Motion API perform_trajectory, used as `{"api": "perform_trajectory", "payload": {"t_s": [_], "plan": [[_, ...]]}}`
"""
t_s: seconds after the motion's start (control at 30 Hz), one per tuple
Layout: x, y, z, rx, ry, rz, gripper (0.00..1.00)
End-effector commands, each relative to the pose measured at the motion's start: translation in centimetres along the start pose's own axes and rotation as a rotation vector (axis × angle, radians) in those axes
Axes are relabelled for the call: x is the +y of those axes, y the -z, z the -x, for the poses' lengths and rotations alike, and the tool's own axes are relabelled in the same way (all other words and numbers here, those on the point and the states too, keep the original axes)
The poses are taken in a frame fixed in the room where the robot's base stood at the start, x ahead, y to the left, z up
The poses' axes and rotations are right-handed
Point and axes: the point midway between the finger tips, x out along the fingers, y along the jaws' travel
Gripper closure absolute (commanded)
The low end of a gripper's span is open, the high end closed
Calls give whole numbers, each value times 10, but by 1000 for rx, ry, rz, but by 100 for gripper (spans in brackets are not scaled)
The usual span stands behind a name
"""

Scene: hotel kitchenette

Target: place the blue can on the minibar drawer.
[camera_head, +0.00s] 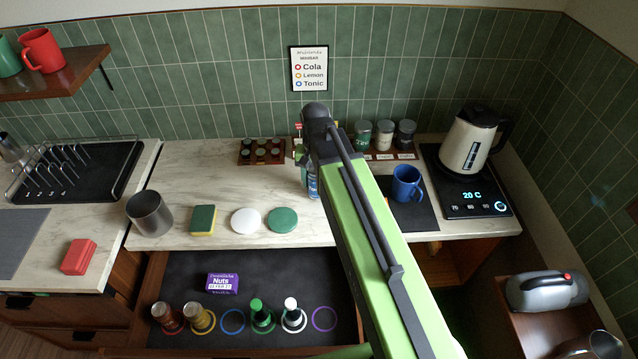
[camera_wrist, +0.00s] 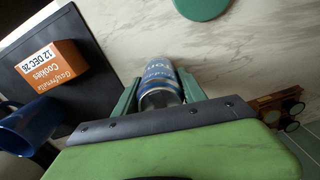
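The blue can (camera_wrist: 160,84), with a silver end, is between the two green fingers of my gripper (camera_wrist: 158,88) in the wrist view. The fingers lie close against both its sides, with no clear gap. In the head view my arm hides most of the can (camera_head: 313,184); a blue strip shows at the counter. I cannot tell whether it touches the counter. The minibar drawer (camera_head: 260,270) is open below the counter. In its front row, bottles stand at the red, orange, green and white rings. The blue ring (camera_head: 232,321) and purple ring (camera_head: 324,318) are empty.
A purple Nuts box (camera_head: 222,284) lies in the drawer. A metal cup (camera_head: 150,213), sponge (camera_head: 203,219), white disc (camera_head: 246,221) and green disc (camera_head: 283,220) line the counter. A blue mug (camera_head: 407,184), cookies box (camera_wrist: 52,66) and kettle (camera_head: 472,142) are right of my arm.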

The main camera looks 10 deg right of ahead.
Motion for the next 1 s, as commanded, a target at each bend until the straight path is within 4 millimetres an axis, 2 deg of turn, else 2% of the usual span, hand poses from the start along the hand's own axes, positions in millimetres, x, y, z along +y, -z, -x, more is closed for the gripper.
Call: {"api": "perform_trajectory", "payload": {"t_s": [0.03,0.3,0.67,0.87,1.0], "plan": [[0,0,0,0,-1,0,65],[0,0,0,0,-1,0,100],[0,0,5,0,-1,0,100],[0,0,29,0,-1,0,100],[2,0,53,0,-1,0,100]]}}
